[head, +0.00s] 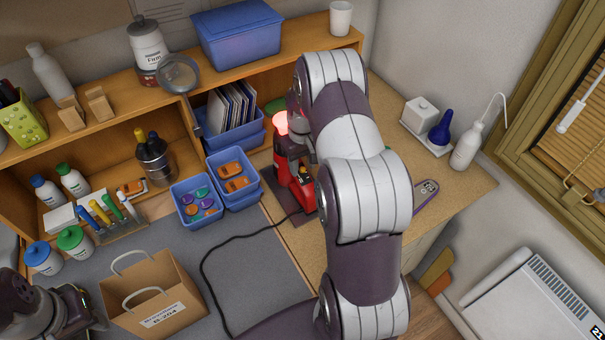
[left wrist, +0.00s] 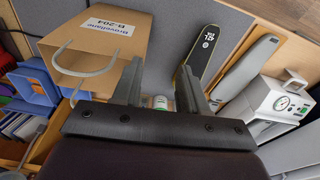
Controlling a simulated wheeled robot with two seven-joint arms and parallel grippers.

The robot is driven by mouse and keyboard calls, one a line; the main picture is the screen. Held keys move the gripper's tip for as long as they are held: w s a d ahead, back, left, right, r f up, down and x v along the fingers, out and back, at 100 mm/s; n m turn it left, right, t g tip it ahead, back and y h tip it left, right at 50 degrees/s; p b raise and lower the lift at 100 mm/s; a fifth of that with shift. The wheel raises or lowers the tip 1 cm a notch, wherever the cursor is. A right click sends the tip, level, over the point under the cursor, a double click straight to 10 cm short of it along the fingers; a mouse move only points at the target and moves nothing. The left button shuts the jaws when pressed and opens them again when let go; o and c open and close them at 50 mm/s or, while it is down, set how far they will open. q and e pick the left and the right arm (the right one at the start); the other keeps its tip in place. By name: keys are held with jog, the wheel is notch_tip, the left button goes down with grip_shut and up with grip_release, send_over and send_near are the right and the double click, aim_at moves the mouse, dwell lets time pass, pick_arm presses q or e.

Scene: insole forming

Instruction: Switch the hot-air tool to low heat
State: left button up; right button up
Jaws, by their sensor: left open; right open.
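The hot-air tool (head: 297,190) is a red and black device standing on the bench, with a glowing reddish nozzle (head: 281,123) at its top. My right gripper (head: 299,150) is beside the tool's upper part, partly hidden by my right arm. It is open; I cannot tell whether it touches the tool. The tool's heat setting is too small to read. My left gripper is at the lower left of the head view. In the left wrist view, the left gripper (left wrist: 160,88) is open, with its two fingers apart and nothing between them.
A paper bag (head: 153,295) stands on the grey mat, and a black cable runs from the tool across it. Blue bins (head: 198,203) stand left of the tool. A white bottle (head: 466,147) stands at the right. The left wrist view shows an insole (left wrist: 205,52).

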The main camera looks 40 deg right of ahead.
aim_at(304, 171)
jog(key=shift+f, duration=0.2)
jog(key=shift+s, duration=0.1)
grip_shut()
jog(key=shift+s+f, duration=0.1)
jog(key=shift+f, duration=0.05)
jog(key=shift+s+a, duration=0.1)
jog(key=shift+s, duration=0.1)
grip_release()
notch_tip(304, 171, up, 13)
jog(key=b, duration=0.1)
jog(key=shift+f, duration=0.15)
